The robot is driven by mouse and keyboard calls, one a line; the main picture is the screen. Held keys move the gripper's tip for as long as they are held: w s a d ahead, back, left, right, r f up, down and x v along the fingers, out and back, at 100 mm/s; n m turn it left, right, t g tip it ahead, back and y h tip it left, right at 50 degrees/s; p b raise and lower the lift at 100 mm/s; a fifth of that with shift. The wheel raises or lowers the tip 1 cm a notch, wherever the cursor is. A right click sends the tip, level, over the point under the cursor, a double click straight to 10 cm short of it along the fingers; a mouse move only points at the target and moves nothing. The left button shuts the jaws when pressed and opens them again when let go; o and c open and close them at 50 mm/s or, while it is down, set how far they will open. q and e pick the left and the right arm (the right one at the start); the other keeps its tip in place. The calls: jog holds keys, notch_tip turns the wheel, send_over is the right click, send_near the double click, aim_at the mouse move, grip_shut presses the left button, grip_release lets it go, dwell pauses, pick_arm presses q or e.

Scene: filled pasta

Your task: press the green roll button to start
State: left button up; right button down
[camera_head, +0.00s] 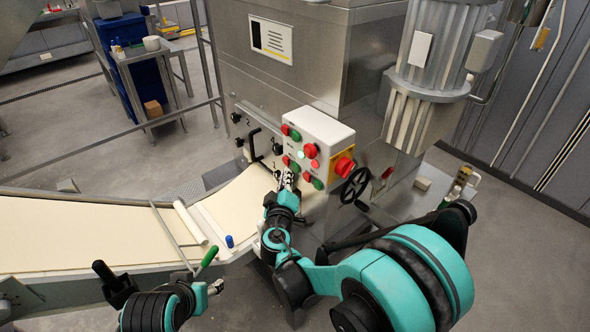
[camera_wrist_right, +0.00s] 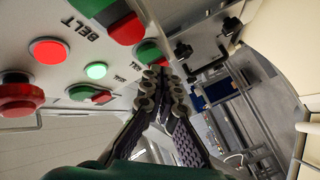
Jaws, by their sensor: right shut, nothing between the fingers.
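The white control box (camera_head: 318,128) carries several red and green buttons on its front. In the right wrist view, a lit green button (camera_wrist_right: 96,70) sits beside a lit red button (camera_wrist_right: 47,50); a green-and-red pair (camera_wrist_right: 83,93) is below. The only label I can read clearly is BELT; I cannot tell which button is roll. My right gripper (camera_head: 287,178) is shut and empty, its fingertips (camera_wrist_right: 163,76) close to the box's lower left buttons. Contact is unclear. My left gripper (camera_head: 214,287) is low over the belt's front edge; its jaws are too small to read.
A red stop knob on a yellow plate (camera_head: 345,166) and a black handwheel (camera_head: 354,185) are right of the buttons. The cream belt (camera_head: 90,235) runs left, with a white roller (camera_head: 190,222) and a green-handled tool (camera_head: 209,256) near its front edge.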

jog(key=shift+w+d, duration=0.1)
jog(key=shift+d, duration=0.05)
dwell(0.5)
jog(key=shift+w+d, duration=0.15)
jog(key=shift+d, duration=0.05)
jog(key=shift+w+d, duration=0.25)
jog(key=shift+d, duration=0.1)
dwell(1.0)
jog(key=shift+a, duration=0.1)
jog(key=shift+s+a, duration=0.5)
jog(key=shift+a, duration=0.1)
jog(key=shift+s+a+b, duration=0.25)
jog(key=shift+s+a, duration=0.5)
jog(key=shift+a, duration=0.25)
jog(key=shift+s+a+b, duration=0.2)
jog(key=shift+s+a, duration=0.5)
jog(key=shift+a, duration=0.3)
